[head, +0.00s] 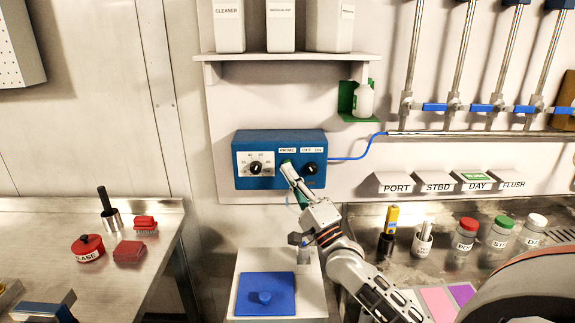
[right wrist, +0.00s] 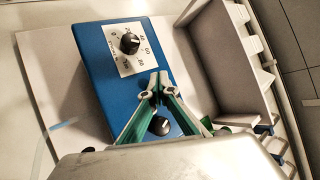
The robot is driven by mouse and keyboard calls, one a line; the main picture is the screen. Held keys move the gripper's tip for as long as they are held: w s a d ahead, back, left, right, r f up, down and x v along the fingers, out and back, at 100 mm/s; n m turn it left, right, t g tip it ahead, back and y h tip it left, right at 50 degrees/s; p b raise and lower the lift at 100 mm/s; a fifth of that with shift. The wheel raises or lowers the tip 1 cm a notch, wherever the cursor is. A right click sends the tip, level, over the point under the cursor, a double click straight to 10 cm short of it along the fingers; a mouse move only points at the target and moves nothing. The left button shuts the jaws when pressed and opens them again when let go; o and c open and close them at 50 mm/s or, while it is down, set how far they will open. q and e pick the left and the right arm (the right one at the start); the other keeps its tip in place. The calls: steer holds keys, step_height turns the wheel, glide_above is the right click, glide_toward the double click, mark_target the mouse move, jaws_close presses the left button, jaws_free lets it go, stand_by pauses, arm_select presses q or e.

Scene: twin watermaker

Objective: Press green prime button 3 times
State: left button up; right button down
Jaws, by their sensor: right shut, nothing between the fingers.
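The blue control box (head: 245,178) is on the wall, with a dial at its left and a black knob (head: 309,169) at its right. A small green button (head: 285,162) shows under the middle label, mostly covered by my right gripper (head: 286,167). The gripper's closed fingertips are at the box face, at or just in front of the button; I cannot tell whether they touch it. In the right wrist view the shut, empty fingers (right wrist: 158,82) point at the blue box (right wrist: 98,75) between the dial (right wrist: 130,43) and the knob (right wrist: 160,126). The button is hidden there. My left gripper is not in view.
A shelf (head: 285,57) with white containers is above the box. A small bottle (head: 364,100) in a green holder and a blue hose (head: 358,158) are to its right.

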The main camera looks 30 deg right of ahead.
steer(key=shift+w+d, duration=0.1)
steer(key=shift+w+d, duration=0.15)
steer(key=shift+w, duration=0.15)
steer(key=shift+w+d, duration=0.2)
steer(key=shift+w, duration=0.15)
stand_by(0.8)
steer(key=shift+s, duration=0.1)
stand_by(0.3)
steer(key=shift+s+a+p, duration=0.45)
steer(key=shift+s+p, duration=0.15)
steer(key=shift+s, duration=0.05)
steer(key=shift+s+a+p, duration=0.4)
steer(key=shift+s+a, duration=0.05)
steer(key=shift+s, duration=0.25)
steer(key=shift+s+a+p, duration=0.35)
steer(key=shift+s+a, duration=0.05)
steer(key=shift+s, duration=0.35)
steer(key=shift+s+a+p, duration=0.4)
steer(key=shift+s+a, duration=0.05)
steer(key=shift+s, duration=0.25)
